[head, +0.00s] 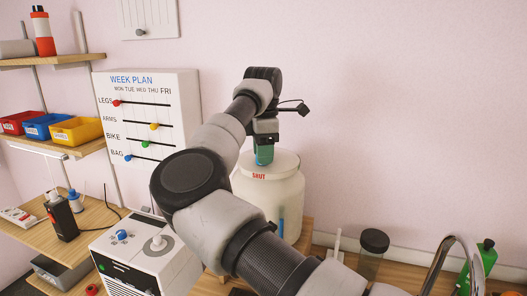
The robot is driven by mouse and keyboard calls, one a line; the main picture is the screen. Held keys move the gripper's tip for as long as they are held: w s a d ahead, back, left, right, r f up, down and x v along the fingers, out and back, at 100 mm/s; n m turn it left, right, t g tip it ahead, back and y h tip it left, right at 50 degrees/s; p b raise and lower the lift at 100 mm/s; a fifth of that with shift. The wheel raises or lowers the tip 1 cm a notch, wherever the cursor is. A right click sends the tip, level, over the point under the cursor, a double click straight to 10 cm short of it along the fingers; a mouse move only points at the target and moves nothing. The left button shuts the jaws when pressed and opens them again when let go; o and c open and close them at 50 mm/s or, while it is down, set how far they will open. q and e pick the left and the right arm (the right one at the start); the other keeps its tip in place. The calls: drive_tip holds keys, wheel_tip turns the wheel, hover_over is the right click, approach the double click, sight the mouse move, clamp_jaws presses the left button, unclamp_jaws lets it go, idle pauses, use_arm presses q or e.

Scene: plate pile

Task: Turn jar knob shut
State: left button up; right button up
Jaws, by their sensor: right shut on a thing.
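A large cream jar (285,190) stands upright on the wooden surface. Its lid carries the red word SHUT (259,176) near the front rim. My right gripper (264,157) points down at the top of the jar lid and is shut on the jar knob. The knob is mostly hidden by the gripper, so I cannot tell which way it points. A blue upright strip (281,229) shows in front of the jar's lower part. My arm covers the jar's lower left. My left gripper is not in view.
A white box with a blue knob (122,235) stands left of my arm. A WEEK PLAN board (150,90) stands behind it. A dark-lidded glass jar (371,255), a curved metal tap (466,250) and a green bottle (482,262) are at the lower right.

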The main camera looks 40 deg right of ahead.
drive_tip(key=shift+r+m, duration=0.25)
drive_tip(key=shift+m, duration=0.25)
drive_tip(key=o, duration=0.9)
drive_tip(key=shift+w+a+f, duration=0.1)
drive_tip(key=shift+r, duration=0.5)
wheel_tip(320, 180, up, 10)
drive_tip(key=shift+f+b, duration=0.1)
drive_tip(key=shift+b, duration=0.25)
drive_tip(key=shift+f, duration=0.1)
